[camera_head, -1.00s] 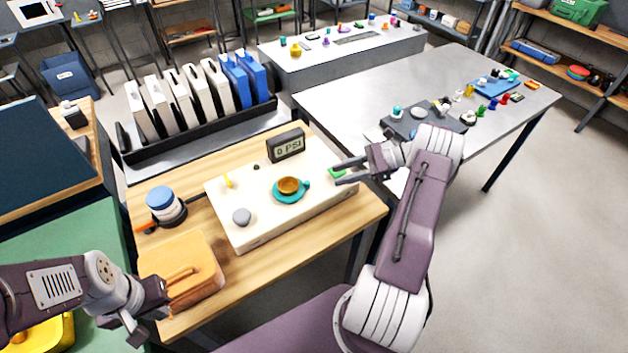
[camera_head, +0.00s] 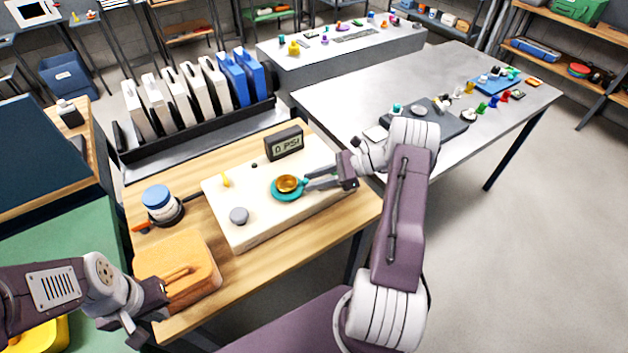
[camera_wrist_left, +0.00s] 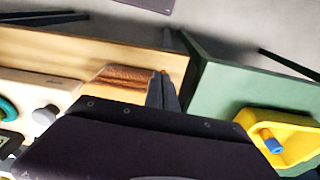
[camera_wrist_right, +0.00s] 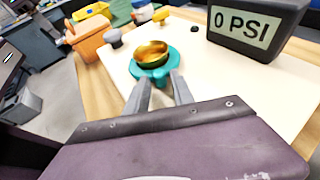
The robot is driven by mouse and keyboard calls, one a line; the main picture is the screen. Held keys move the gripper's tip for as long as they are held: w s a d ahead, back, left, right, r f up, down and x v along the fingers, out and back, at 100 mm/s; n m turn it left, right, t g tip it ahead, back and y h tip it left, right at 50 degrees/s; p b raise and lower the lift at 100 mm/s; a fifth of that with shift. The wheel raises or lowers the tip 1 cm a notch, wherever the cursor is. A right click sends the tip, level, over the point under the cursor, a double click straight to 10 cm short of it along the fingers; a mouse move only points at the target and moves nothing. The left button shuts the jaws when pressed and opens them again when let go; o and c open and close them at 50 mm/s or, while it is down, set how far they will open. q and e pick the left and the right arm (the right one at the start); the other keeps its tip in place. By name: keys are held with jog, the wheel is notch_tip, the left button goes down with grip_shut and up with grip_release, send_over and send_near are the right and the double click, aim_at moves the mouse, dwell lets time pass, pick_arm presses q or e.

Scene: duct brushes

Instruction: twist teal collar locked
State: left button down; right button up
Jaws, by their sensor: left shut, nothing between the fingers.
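The teal collar (camera_head: 287,196) sits around a brass cup (camera_head: 288,183) on a cream block (camera_head: 240,205). The collar also shows in the right wrist view (camera_wrist_right: 153,66), with its tab facing my gripper. My right gripper (camera_head: 306,180) reaches in from the right at block height. Its two fingers look apart, one on each side of the collar's tab (camera_wrist_right: 160,82); whether they touch it I cannot tell. My left gripper (camera_wrist_left: 163,92) is shut and empty, away from the collar near an orange-brown sponge-like block (camera_head: 178,270).
A gauge (camera_head: 284,142) reading 0 PSI stands at the block's back edge. A grey knob (camera_head: 239,216) and a yellow lever (camera_head: 226,180) rise from the block. A blue-capped jar (camera_head: 160,202) stands left. Filters fill a rack (camera_head: 200,133) behind.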

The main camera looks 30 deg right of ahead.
grip_shut()
